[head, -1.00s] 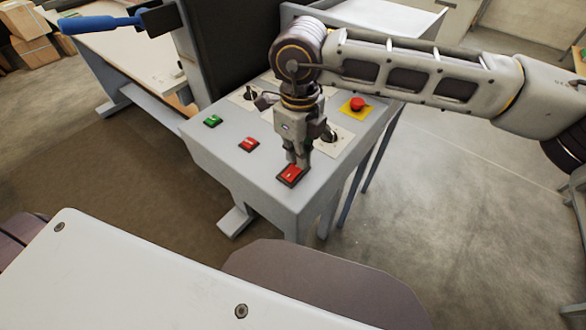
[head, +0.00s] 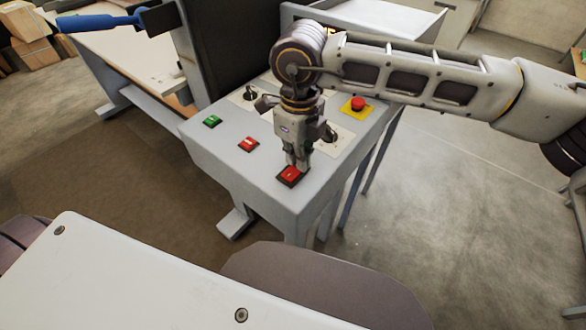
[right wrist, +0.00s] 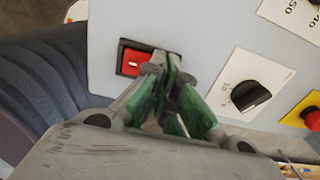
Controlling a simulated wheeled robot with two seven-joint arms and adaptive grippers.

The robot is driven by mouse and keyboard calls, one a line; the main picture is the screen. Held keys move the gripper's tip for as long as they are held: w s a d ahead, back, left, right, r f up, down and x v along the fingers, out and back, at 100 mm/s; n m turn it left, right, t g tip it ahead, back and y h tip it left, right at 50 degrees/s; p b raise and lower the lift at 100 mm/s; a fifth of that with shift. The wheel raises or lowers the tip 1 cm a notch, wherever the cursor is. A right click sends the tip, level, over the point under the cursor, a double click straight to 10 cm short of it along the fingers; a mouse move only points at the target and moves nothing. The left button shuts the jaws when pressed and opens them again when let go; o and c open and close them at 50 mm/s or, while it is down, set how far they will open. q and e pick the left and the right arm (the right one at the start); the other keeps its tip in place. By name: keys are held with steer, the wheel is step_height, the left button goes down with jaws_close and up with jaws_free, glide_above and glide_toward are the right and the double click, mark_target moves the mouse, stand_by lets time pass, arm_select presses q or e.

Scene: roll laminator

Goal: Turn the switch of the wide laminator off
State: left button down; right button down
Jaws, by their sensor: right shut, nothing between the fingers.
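The grey control panel (head: 245,175) of the laminator fills the middle of the head view. A red rocker switch (head: 290,176) in a black frame sits at its near corner. My right gripper (head: 296,167) points down over this switch, fingers shut and empty, with the tips at the switch's far edge. In the right wrist view the red switch (right wrist: 135,61) with a white mark lies just left of the fingertips (right wrist: 168,64). Whether the tips touch it, and which way the rocker is tilted, I cannot tell. My left gripper is not in view.
A red emergency button (head: 357,103) on yellow is at the right. A black knob (right wrist: 250,96) is beside the gripper. Open floor (head: 440,210) lies to the right.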

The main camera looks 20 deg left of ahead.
steer(key=shift+f, duration=0.15)
steer(key=shift+r+p, duration=1)
steer(key=shift+r, duration=2.55)
